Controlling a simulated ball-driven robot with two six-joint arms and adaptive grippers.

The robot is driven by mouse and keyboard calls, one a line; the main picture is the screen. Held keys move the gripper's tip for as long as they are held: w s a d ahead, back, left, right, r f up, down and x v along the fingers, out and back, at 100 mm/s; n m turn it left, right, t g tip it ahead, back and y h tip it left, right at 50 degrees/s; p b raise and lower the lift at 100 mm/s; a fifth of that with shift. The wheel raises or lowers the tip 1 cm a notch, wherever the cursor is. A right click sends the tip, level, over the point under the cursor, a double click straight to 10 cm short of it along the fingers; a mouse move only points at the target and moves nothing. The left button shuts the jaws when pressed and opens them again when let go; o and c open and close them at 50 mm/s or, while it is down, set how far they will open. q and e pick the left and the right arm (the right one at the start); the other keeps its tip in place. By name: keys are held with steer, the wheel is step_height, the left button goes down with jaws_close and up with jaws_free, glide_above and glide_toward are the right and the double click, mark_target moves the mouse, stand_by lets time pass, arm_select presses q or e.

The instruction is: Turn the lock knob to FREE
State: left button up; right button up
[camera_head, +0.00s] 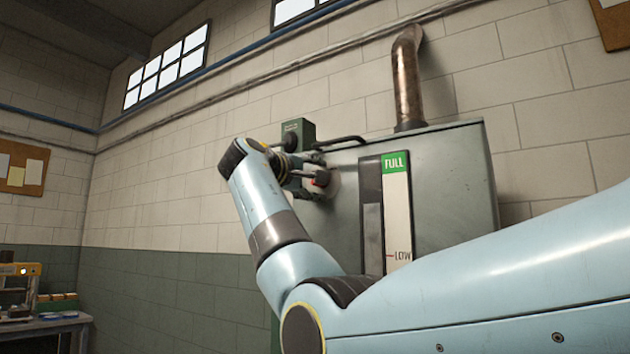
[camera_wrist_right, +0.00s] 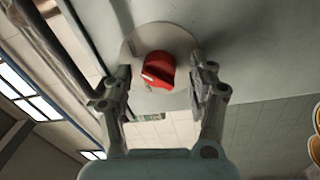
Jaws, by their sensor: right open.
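The red lock knob (camera_wrist_right: 158,70) sits on a round pale plate (camera_wrist_right: 178,36) on the machine's grey-green face. In the head view the knob is a small red spot (camera_head: 321,179), partly hidden by my gripper. My right gripper (camera_wrist_right: 162,82) is open, with one finger on either side of the knob. Gaps show between the fingers and the knob, and I see no contact. In the head view my right gripper (camera_head: 305,172) is at the plate. Small marks on the plate are too blurred to read. My left gripper is in neither view.
The machine body (camera_head: 455,165) carries a FULL/LOW gauge (camera_head: 397,215) right of the knob. A dark green box (camera_head: 298,133) and a black bar handle (camera_head: 340,142) are close above my gripper. A rusty pipe (camera_head: 408,80) rises from the top. A workbench (camera_head: 45,325) stands far left.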

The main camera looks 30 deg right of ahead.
steer(key=v, duration=1.2)
